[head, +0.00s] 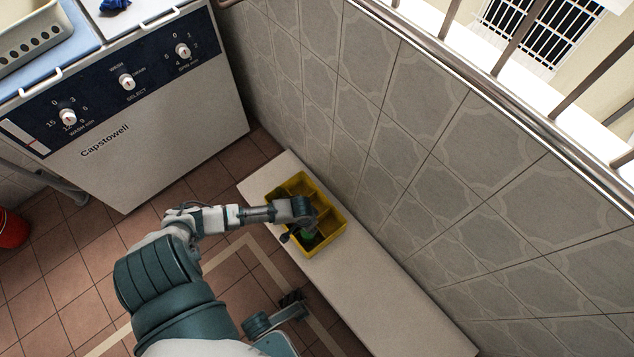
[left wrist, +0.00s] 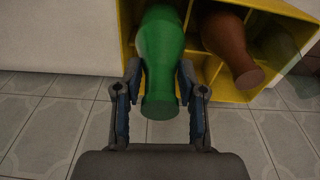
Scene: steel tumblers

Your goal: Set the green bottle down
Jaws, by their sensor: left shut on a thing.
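The green bottle (left wrist: 163,50) is between the two fingers of my left gripper (left wrist: 160,90), which is shut on it near its narrower end. In the head view, a small green part of the bottle (head: 308,234) shows below my left gripper (head: 298,232), within the outline of the yellow crate (head: 333,239). The left wrist view also shows the crate (left wrist: 127,35), with the bottle's wide part among its compartments. Whether the bottle touches the crate floor is hidden. My right gripper cannot be made out.
A brown bottle (left wrist: 230,45) stands in a crate compartment to the right of the green one. The crate rests on a long white ledge (head: 400,310) along the tiled wall (head: 400,130). A white washing machine (head: 170,150) stands at the left. A red bucket (head: 12,230) is at far left.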

